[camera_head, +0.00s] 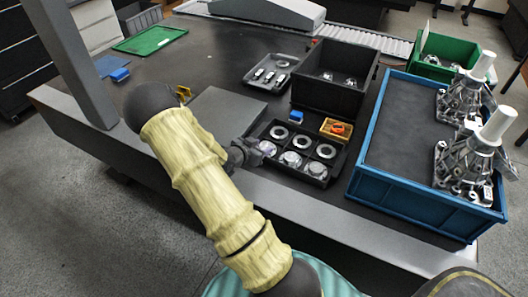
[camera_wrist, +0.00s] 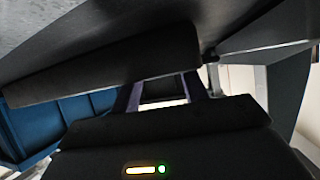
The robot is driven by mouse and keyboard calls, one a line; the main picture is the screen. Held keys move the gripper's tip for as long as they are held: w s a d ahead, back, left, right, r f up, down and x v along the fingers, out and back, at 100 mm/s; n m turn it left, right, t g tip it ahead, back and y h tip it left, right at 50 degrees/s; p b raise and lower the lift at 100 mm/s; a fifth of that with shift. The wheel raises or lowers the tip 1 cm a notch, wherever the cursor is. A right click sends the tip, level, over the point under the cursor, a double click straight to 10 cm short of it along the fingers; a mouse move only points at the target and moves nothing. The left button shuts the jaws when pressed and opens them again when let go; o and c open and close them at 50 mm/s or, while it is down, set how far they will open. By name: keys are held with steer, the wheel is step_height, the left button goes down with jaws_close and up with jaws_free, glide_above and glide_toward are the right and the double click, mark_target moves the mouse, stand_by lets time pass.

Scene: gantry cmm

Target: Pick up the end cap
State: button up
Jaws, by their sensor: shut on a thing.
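A black compartment tray (camera_head: 318,178) on the table holds several round metal end caps. My gripper (camera_head: 258,152) is at the left edge of this tray, its fingertips at the end cap (camera_head: 267,148) in the front-left compartment. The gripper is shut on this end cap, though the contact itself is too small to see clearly. In the wrist view the fingers (camera_wrist: 164,92) show dark and close together, with a pale patch between them. The end cap cannot be made out there.
A small blue block (camera_head: 296,117) and a yellow bin (camera_head: 337,128) with an orange item stand behind the tray. A blue crate (camera_head: 362,196) stands to the right, a tall black bin (camera_head: 318,92) behind. A flat grey plate (camera_head: 222,112) lies left of the tray.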

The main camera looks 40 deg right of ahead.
steer(key=shift+s+a+f, duration=0.1)
steer(key=shift+s+f, duration=0.5)
steer(key=shift+f, duration=0.2)
steer(key=shift+c, duration=1)
steer(key=shift+w+r, duration=0.15)
steer(key=shift+r, duration=0.05)
step_height(320, 180, up, 10)
steer(key=p, duration=0.2)
steer(key=shift+w+d, duration=0.15)
steer(key=shift+d, duration=0.05)
steer(key=shift+r, duration=0.1)
